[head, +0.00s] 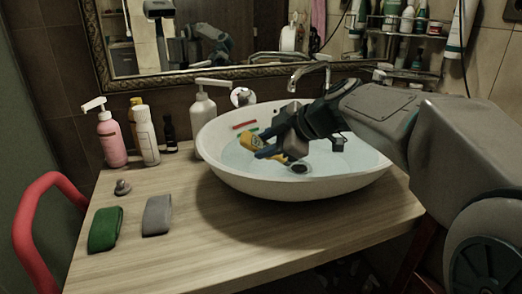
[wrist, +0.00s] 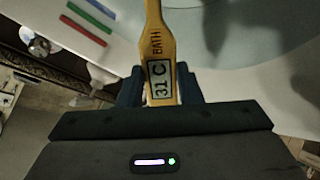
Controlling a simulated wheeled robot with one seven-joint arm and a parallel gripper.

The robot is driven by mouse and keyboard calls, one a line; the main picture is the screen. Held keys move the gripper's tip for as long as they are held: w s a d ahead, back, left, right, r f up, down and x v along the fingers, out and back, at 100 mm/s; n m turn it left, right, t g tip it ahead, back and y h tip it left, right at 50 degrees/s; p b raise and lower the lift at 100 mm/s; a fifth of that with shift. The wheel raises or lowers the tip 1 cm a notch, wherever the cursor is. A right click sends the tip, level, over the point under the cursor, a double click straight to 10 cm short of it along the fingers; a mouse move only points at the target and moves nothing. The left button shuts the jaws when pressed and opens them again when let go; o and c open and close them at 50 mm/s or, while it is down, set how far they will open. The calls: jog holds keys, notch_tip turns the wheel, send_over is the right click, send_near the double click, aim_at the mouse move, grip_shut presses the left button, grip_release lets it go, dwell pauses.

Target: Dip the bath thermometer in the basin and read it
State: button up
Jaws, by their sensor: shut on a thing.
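The bath thermometer is yellow; in the wrist view the thermometer (wrist: 153,40) carries the word BATH and a display showing 31 C. My gripper (wrist: 158,88) is shut on its display end. In the head view the thermometer (head: 250,141) shows partly beside the fingers of my gripper (head: 265,150), inside the white basin (head: 240,178). The basin holds pale bluish water (head: 340,162). The thermometer's far end runs out of the wrist view at the top, and I cannot tell how deep it is in the water.
A red strip (head: 244,125) and a green strip (head: 247,132) lie at the basin's back left. Several bottles, including a pink one (head: 111,140), stand left of it. A faucet (head: 310,70) rises behind.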

jog(key=shift+w+d, duration=0.15)
jog(key=shift+d, duration=0.25)
jog(key=shift+b, duration=0.35)
jog(key=shift+s+a+b, duration=0.25)
jog(key=shift+a+b, duration=0.2)
jog(key=shift+a, duration=0.1)
notch_tip(320, 180, up, 12)
jog(key=p, duration=0.6)
dwell(0.3)
jog(key=shift+r, duration=0.2)
dwell(0.8)
jog(key=shift+r+p, duration=0.55)
jog(key=shift+r, duration=0.85)
